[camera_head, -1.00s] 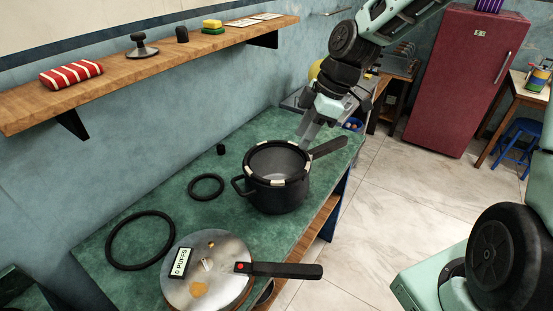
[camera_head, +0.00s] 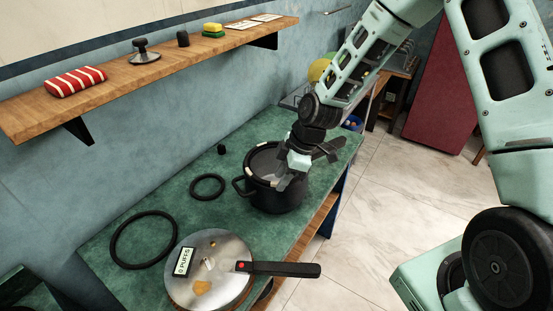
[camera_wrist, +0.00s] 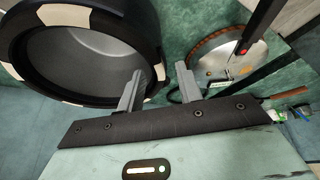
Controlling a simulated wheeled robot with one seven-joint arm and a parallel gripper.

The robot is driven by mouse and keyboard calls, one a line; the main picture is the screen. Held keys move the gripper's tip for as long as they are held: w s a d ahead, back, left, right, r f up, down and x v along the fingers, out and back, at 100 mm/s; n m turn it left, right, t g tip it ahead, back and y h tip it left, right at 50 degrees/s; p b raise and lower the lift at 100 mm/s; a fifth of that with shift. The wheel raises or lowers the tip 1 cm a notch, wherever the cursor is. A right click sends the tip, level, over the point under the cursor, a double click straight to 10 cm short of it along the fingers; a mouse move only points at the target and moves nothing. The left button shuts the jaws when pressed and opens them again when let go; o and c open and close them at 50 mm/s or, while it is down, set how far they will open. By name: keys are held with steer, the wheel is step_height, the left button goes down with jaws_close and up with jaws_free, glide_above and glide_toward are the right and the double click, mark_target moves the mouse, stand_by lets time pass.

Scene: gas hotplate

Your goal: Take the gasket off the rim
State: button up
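The dark pot (camera_head: 272,197) stands on the green counter. A black ring with cream patches, apparently the gasket (camera_head: 250,168), lies around its rim; it also shows in the wrist view (camera_wrist: 72,15). My gripper (camera_head: 287,181) is at the right side of the rim and hides part of it in the head view. In the wrist view my gripper (camera_wrist: 160,73) is open. Its left finger overlaps the pot's near rim and its right finger is outside the pot. Nothing is visibly held; I cannot tell whether a finger touches the ring.
A large black ring (camera_head: 117,252) and a smaller one (camera_head: 207,196) lie on the counter. The steel lid (camera_head: 222,262) with a "0 PUFFS" label and a black handle is at the front. A small black knob (camera_head: 221,149) is at the back. The shelf (camera_head: 120,79) hangs above.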

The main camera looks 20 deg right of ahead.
steer(key=shift+f, duration=0.25)
steer(key=shift+a, duration=0.1)
jaws_close()
steer(key=shift+r, duration=0.1)
step_height(320, 180, up, 16)
steer(key=p, duration=0.3)
steer(key=shift+p, duration=0.4)
stand_by(0.6)
